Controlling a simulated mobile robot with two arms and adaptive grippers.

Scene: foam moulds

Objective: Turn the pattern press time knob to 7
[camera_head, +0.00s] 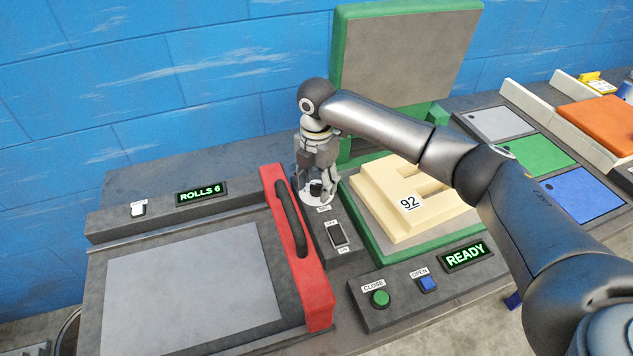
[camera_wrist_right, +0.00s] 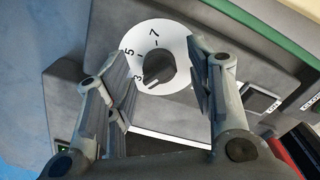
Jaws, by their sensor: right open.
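The time knob (camera_wrist_right: 162,68) is a dark round knob on a white dial (camera_wrist_right: 178,34) marked 3, 5 and 7 in the right wrist view. A pale mark on the knob lies on the side toward the 3. My right gripper (camera_wrist_right: 160,62) is open, with one finger on each side of the knob; I cannot tell whether either touches it. In the head view, my right gripper (camera_head: 316,182) points down over the dial (camera_head: 318,200) and partly hides it. My left gripper is not in view.
A red bar with a black handle (camera_head: 291,218) stands just left of the dial. A rocker switch (camera_head: 337,233) is in front. The green press with its raised lid (camera_head: 405,55) and a cream mould marked 92 (camera_head: 385,212) is at right. Displays read ROLLS 6 and READY.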

